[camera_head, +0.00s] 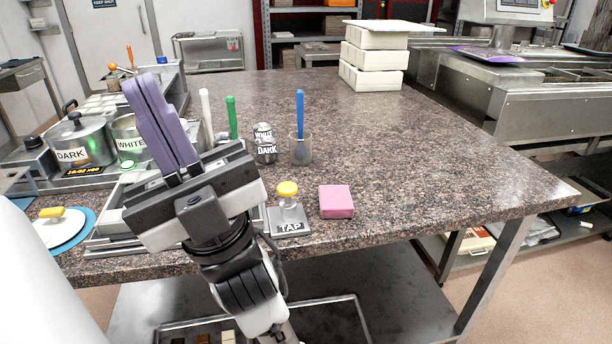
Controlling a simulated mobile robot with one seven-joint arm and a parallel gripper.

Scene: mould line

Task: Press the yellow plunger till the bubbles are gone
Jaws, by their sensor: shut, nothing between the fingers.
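The yellow plunger (287,189) is a round yellow knob on a clear or metal stem. It stands upright on a small metal plate (290,222) labelled TAP, near the front edge of the counter. My gripper (142,84) has long purple fingers, shut together with nothing between them. They point up and away, left of the plunger and apart from it. My gripper's body hides part of a metal tray (105,222) on the counter. I cannot make out any bubbles in this view.
A pink block (336,201) sits just right of the plunger. Pots (80,143) stand at left, white blocks (372,65) at the back. The counter's right side is clear.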

